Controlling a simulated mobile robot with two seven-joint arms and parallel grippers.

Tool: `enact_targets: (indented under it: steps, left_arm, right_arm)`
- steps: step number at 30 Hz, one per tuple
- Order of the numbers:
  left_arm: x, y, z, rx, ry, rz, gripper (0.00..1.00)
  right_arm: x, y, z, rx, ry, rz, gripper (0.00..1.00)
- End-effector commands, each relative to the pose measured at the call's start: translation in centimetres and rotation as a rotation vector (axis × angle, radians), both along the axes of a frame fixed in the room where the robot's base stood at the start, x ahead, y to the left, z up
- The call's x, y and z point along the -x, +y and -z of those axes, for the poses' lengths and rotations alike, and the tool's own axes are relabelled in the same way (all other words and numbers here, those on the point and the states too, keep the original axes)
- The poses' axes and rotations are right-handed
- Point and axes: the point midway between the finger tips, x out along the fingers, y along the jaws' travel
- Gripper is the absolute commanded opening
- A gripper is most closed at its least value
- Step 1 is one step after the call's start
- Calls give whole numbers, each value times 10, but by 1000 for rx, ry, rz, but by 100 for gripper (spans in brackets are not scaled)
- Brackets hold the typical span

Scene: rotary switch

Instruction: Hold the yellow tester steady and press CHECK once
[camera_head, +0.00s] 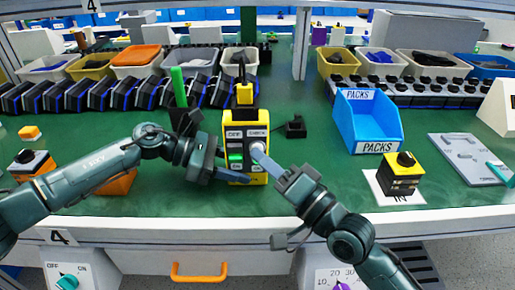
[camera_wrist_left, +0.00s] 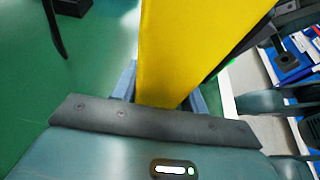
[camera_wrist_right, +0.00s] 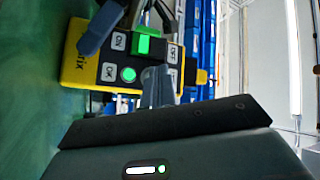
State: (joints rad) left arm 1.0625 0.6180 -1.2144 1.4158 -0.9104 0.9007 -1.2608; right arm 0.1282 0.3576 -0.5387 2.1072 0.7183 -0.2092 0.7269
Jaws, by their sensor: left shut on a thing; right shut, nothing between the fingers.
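The yellow tester (camera_head: 246,141) stands upright on the green bench, with a black front panel carrying labelled buttons and a green switch. CHECK is labelled at the panel's upper right. My left gripper (camera_head: 238,178) is shut on the tester's lower part; the yellow body (camera_wrist_left: 190,50) fills the space between its fingers in the left wrist view. My right gripper (camera_head: 258,152) is shut and empty, its tips at the round button below the CHECK label. In the right wrist view the fingertips (camera_wrist_right: 158,85) hide that button, so contact or pressing cannot be told. A round green light (camera_wrist_right: 128,75) shows beside OK.
A blue PACKS bin (camera_head: 368,120) and a black-and-yellow block (camera_head: 400,175) on a white IN sheet stand to the right. An orange-and-black block (camera_head: 32,163) is at the left. A small black object (camera_head: 295,127) lies behind the tester. Racks and bins line the back.

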Motion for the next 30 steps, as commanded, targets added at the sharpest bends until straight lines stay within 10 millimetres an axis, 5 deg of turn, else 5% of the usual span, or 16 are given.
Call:
enact_targets:
  steps: [18, 30]
  left_arm:
    - [0, 0, 0, 0, 1, 2, 20]
    - [0, 0, 0, 0, 0, 1, 20]
  right_arm:
    - [16, 0, 0, 0, 1, -1, 0]
    - [54, 0, 1, -1, 3, -1, 0]
